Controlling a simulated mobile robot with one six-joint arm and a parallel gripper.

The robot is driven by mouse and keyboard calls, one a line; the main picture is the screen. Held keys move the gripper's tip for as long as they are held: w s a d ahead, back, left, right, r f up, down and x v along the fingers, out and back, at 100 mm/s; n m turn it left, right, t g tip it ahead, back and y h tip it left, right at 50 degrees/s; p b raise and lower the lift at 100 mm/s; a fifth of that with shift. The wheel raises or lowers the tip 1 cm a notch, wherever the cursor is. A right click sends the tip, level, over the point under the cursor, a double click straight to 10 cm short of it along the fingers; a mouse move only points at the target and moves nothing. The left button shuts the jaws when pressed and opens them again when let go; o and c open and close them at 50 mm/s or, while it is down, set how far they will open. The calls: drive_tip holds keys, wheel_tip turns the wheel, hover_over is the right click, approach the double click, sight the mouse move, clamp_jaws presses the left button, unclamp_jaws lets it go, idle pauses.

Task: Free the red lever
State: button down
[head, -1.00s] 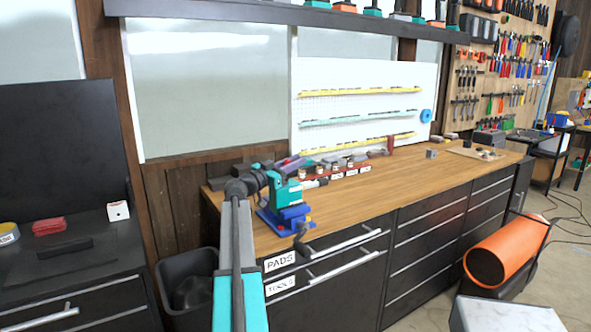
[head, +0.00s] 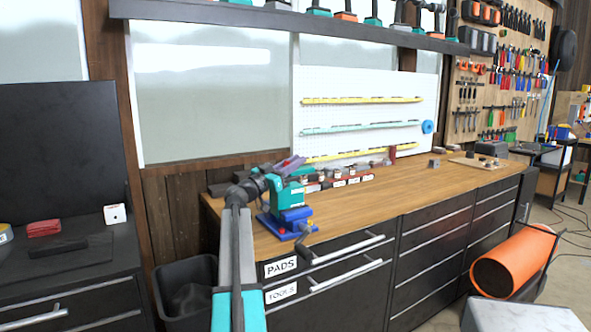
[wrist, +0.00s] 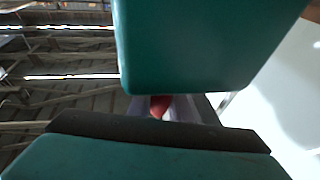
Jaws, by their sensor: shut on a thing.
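My gripper (head: 288,183) is at the left end of the workbench, just above and behind a blue vise-like fixture (head: 290,216). In the wrist view its two teal fingers (wrist: 165,112) fill much of the picture, with a narrow gap between them. A small red piece (wrist: 158,105), which looks like part of the red lever, shows in that gap with pale grey material beside it. Most of it is hidden by the fingers. A purple-grey thing (head: 291,164) sticks up tilted above the gripper in the head view. I cannot tell whether it touches the gripper.
Drawers marked PADS and TOOLS (head: 281,267) have protruding handles. A black bin (head: 187,285) stands left of them. The benchtop's middle is mostly clear.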

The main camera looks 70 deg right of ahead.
idle(0.3)
drive_tip(key=c, duration=1.6)
unclamp_jaws()
drive_tip(key=shift+a, duration=0.15)
drive_tip(key=shift+b+v, duration=0.9)
drive_tip(key=shift+v, duration=5.9)
drive_tip(key=shift+r, duration=0.15)
